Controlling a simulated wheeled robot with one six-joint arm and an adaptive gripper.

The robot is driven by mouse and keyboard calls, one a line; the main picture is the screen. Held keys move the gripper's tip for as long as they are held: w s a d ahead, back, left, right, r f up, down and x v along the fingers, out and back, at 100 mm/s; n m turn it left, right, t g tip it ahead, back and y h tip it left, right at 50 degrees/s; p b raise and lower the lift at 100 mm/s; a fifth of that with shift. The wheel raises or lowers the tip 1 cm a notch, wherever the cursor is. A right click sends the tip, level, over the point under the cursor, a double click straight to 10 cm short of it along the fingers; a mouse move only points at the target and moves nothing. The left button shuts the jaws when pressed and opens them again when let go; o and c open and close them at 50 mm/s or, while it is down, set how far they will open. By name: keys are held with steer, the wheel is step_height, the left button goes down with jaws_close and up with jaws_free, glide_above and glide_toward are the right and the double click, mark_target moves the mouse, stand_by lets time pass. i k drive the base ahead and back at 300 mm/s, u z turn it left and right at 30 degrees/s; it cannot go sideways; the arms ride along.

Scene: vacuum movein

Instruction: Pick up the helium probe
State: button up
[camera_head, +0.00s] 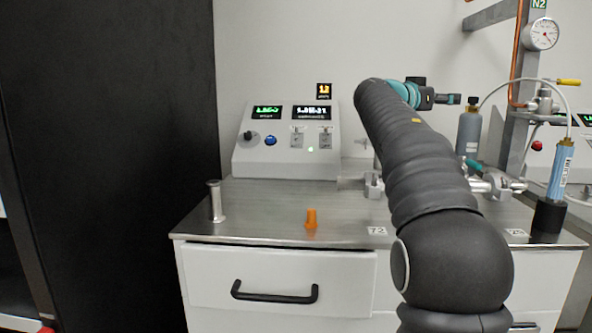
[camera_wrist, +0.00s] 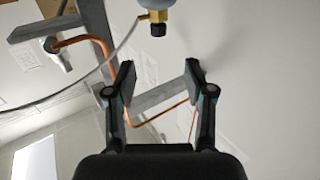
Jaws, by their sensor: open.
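A slim light-blue cylinder with a printed label, which I take for the helium probe (camera_head: 562,165), stands nearly upright in a black holder (camera_head: 548,217) at the bench's right end. A pale hose runs to its top. My gripper (camera_head: 448,99) is up and to the left of it, clear of the bench and pointing right. In the wrist view my gripper (camera_wrist: 160,82) has its two fingers wide apart with nothing between them. I cannot make out the probe in the wrist view.
A steel bench (camera_head: 265,215) carries a control box (camera_head: 285,150), an orange cap (camera_head: 311,218) and a metal fitting (camera_head: 215,202). A grey bottle (camera_head: 469,132), pipework and a gauge (camera_head: 541,35) stand near the probe. My arm hides part of the bench.

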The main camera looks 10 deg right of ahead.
mark_target(565, 150)
steer(key=k, duration=1)
